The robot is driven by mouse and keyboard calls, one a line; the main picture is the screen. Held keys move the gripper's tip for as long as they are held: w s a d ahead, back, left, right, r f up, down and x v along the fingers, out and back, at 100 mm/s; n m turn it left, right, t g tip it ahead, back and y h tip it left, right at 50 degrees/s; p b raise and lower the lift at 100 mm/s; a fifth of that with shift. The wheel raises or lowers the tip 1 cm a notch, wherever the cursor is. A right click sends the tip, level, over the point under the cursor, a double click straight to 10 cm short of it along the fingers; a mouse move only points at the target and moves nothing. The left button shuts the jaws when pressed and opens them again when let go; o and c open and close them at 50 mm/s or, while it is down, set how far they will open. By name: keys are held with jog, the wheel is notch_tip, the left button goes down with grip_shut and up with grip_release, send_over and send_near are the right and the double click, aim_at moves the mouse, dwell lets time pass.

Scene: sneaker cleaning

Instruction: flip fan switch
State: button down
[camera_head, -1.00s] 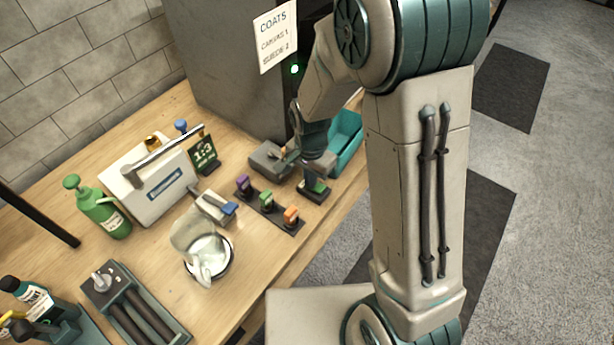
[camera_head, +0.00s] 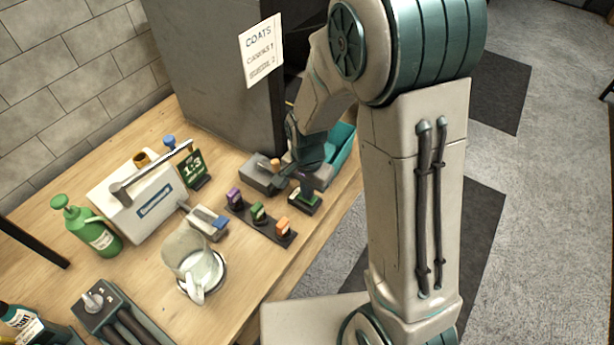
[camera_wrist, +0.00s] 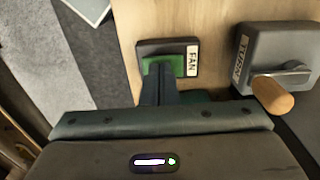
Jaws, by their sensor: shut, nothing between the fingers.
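The fan switch is a dark box with a green rocker and a white FAN label. It shows in the wrist view (camera_wrist: 185,65) and in the head view (camera_head: 305,203), at the table's front edge. My gripper (camera_wrist: 158,70) is shut and empty. In the wrist view its fingertips overlap the left part of the green rocker. I cannot tell whether they press on it or hover just above. In the head view my gripper (camera_head: 306,184) is right over the switch, and the arm hides part of it.
A grey box with a wooden-handled lever (camera_head: 262,175) stands close beside the switch. A strip with purple, green and orange knobs (camera_head: 262,222) lies to the left. A teal bin (camera_head: 341,147) is behind my gripper. A glass pitcher (camera_head: 188,262) stands farther left.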

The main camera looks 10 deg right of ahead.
notch_tip(320, 180, up, 14)
jog(key=p, duration=0.1)
dwell(0.4)
jog(key=shift+f, duration=0.2)
jog(key=d+b, duration=0.1)
jog(key=b, duration=0.2)
dwell(0.5)
notch_tip(320, 180, down, 14)
jog(key=shift+r, duration=0.1)
dwell(0.4)
